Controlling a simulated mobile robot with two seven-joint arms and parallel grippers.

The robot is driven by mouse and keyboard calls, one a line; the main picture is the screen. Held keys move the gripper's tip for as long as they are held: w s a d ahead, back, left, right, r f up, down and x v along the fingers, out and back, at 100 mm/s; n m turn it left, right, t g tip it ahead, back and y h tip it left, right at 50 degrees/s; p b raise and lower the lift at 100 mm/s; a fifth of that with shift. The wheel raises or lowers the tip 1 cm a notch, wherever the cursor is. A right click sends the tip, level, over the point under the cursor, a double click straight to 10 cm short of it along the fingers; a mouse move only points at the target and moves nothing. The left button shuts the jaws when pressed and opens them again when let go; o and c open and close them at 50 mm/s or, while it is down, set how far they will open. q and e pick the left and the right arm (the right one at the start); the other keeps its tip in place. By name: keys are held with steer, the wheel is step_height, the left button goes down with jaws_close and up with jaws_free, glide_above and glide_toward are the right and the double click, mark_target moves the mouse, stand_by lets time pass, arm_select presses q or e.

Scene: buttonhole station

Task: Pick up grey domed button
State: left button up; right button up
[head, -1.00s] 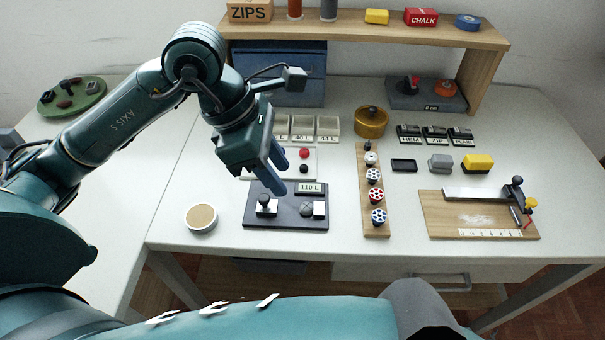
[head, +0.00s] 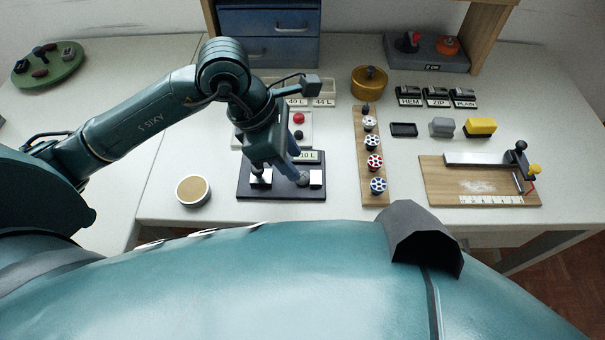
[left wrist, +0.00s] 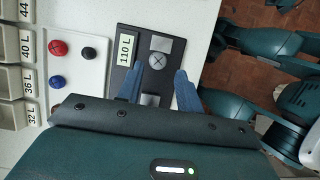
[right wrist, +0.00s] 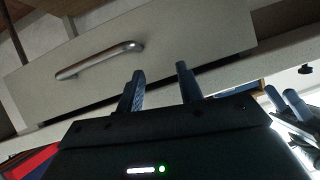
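The grey domed button (left wrist: 157,61), a round dark-grey piece with a cross mark, lies on the dark board (left wrist: 178,43) between two pale blocks in the left wrist view. My left gripper (head: 282,176) hangs over the board, fingers pointing down. In the left wrist view this gripper (left wrist: 159,70) is open, its fingers on either side of the button, with nothing gripped. I cannot tell the remaining height. My right gripper (right wrist: 158,75) is open and empty before a drawer.
A white tray (head: 304,142) with red, black and blue buttons lies behind the board. A cream-topped round dish (head: 193,191) is left of it. A wooden strip (head: 377,198) with several spools stands right. The drawer handle (right wrist: 100,60) shows in the right wrist view.

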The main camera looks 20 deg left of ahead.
arm_select(q)
steer(key=x, duration=0.4)
steer(key=shift+a+f, duration=0.2)
steer(key=shift+c, duration=0.4)
